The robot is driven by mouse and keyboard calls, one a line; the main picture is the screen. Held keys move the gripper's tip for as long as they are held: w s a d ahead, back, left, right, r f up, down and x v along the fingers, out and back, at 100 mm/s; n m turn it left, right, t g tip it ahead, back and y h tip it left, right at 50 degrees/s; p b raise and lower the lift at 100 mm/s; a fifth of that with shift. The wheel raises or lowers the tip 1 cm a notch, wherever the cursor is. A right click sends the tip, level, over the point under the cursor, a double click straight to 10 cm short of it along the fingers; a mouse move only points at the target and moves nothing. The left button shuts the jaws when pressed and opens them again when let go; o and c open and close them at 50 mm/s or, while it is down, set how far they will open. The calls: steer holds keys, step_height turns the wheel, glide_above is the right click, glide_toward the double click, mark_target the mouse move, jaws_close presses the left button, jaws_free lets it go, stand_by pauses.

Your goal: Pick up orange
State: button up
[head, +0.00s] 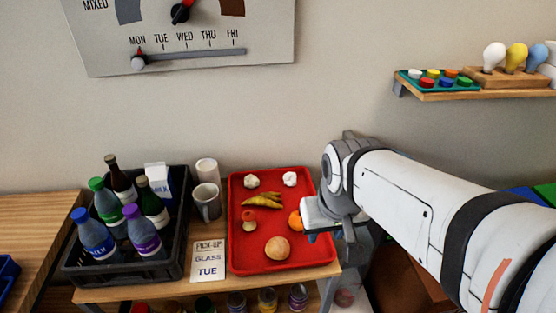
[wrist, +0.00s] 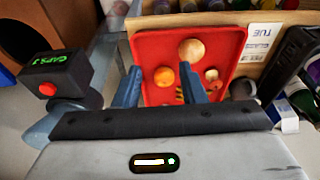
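The orange (head: 295,219) lies on the red tray (head: 240,256), toward its right side. My gripper (head: 313,238) is just right of it in the head view and hides part of the orange's right side. In the wrist view my gripper (wrist: 160,67) has its two blue fingers apart, with nothing held. The orange (wrist: 164,76) shows in the gap between the fingers, beyond them; it is not clear how far below the tips it lies.
On the tray are a round bun (head: 277,248), bananas (head: 262,200), a red-and-pale item (head: 249,220) and two white lumps. A black crate (head: 174,272) of bottles, mugs (head: 207,201) and a card (head: 209,262) stand left. A black box (wrist: 57,75) shows left in the wrist view.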

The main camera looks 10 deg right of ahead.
steer(key=shift+o, duration=1.4)
steer(key=shift+w, duration=0.4)
steer(key=o, duration=0.6)
steer(key=w+n, duration=0.1)
steer(key=w, duration=0.1)
steer(key=w+f+n, duration=0.1)
steer(key=w, duration=0.2)
steer(key=w+f+n+g, duration=0.1)
steer(key=w, duration=0.2)
steer(key=shift+w+a+f+n, duration=0.1)
steer(key=shift+w+f+n, duration=0.15)
steer(key=shift+n, duration=0.05)
steer(key=n+g+p, duration=0.1)
steer(key=n+g, duration=0.1)
steer(key=n, duration=0.2)
glide_above(297, 215)
steer(key=f, duration=0.8)
steer(key=shift+s, duration=0.3)
steer(key=shift+w+f+n, duration=0.3)
steer(key=shift+f+n, duration=0.1)
steer(key=shift+f, duration=0.25)
steer(key=f, duration=0.7)
steer(key=shift+d+f, duration=0.15)
steer(key=shift+d, duration=0.2)
